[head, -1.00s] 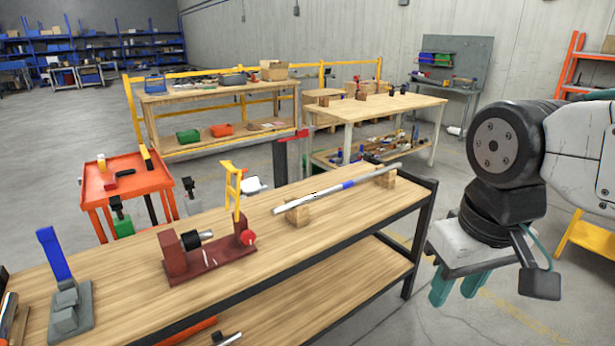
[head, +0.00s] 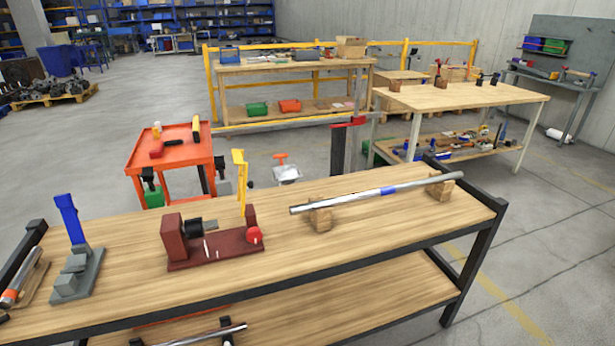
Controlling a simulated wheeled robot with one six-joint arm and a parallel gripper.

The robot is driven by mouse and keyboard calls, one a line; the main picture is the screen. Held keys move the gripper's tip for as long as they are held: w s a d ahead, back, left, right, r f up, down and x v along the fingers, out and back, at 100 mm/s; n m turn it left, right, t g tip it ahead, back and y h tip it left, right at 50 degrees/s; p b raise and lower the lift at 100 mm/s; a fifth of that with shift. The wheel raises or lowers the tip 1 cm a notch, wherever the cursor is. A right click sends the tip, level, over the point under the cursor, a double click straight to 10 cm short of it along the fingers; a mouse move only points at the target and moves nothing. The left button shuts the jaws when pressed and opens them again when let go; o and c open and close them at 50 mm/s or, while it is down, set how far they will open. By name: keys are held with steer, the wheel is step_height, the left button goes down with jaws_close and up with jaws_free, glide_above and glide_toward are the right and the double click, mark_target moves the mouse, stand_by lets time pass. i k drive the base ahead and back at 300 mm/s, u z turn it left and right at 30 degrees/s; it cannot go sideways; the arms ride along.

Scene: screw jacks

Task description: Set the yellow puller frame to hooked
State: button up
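The yellow puller frame (head: 240,178) stands nearly upright at the right end of a dark red fixture (head: 215,250) on the wooden workbench. The fixture also carries a black and steel cylinder (head: 197,227) between its left block and the frame, and a red round knob (head: 254,234) at its front right. From this view I cannot tell whether the frame touches the cylinder. My gripper is outside the picture.
On the bench (head: 350,235), a steel bar with a blue band (head: 389,190) rests on wooden blocks to the right. A grey block with a blue lever (head: 70,220) stands to the left. An orange cart (head: 170,152) stands behind.

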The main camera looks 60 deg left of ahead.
mark_target(237, 154)
steer(key=z, duration=0.05)
steer(key=i, duration=2.2)
steer(key=u, duration=3.55)
steer(key=k, duration=0.5)
steer(key=z, duration=0.7)
steer(key=i, duration=0.8)
steer(key=u, duration=0.15)
